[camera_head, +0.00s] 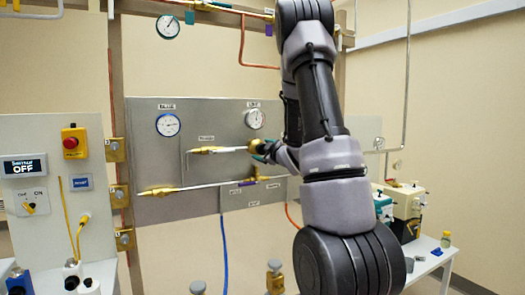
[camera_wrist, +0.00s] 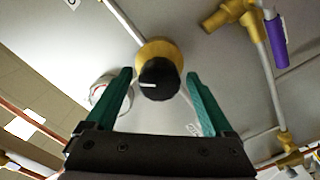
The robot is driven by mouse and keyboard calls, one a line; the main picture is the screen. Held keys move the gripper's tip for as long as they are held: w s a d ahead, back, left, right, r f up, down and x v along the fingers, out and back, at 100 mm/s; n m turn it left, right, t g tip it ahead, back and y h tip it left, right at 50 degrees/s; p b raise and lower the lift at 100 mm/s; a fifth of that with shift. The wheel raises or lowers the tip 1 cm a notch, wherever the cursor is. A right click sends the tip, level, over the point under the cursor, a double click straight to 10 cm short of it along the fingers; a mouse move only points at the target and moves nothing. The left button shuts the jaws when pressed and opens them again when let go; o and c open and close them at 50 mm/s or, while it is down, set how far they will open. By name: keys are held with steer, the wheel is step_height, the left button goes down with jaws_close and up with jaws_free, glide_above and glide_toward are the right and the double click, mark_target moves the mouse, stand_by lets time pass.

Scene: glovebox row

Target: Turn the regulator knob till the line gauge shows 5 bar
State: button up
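The regulator knob (camera_wrist: 159,82) is black with a white mark pointing left in the wrist view, on a brass body (camera_wrist: 157,50). My gripper (camera_wrist: 160,76) has teal fingers, one on each side of the knob, with a visible gap on both sides. It is open. In the head view my gripper (camera_head: 262,150) is at the right end of the brass regulator piping, and the knob is mostly hidden there. The line gauge (camera_head: 254,118) is a white dial just above; its reading is too small to tell. A round gauge (camera_wrist: 101,92) shows partly behind the left finger.
A second gauge (camera_head: 168,125) is on the left of the steel panel (camera_head: 165,205). A lower pipe (camera_head: 205,187) with brass fittings runs below the regulator. A purple tag (camera_wrist: 275,28) hangs by the pipe at right. A box with a red button (camera_head: 72,142) stands left.

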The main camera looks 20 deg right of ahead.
steer(key=shift+s, duration=0.1)
steer(key=s, duration=1)
steer(key=shift+s+d, duration=0.15)
steer(key=shift+s, duration=0.15)
steer(key=s+a+r+m+g+h, duration=0.3)
steer(key=s+r+m+g, duration=0.2)
steer(key=m, duration=0.4)
steer(key=s+a+m+g+y, duration=0.4)
steer(key=s+a, duration=1.1)
steer(key=s, duration=0.5)
steer(key=shift+a+r+m+g, duration=0.3)
steer(key=shift+a+m+g, duration=0.15)
steer(key=shift+g, duration=0.45)
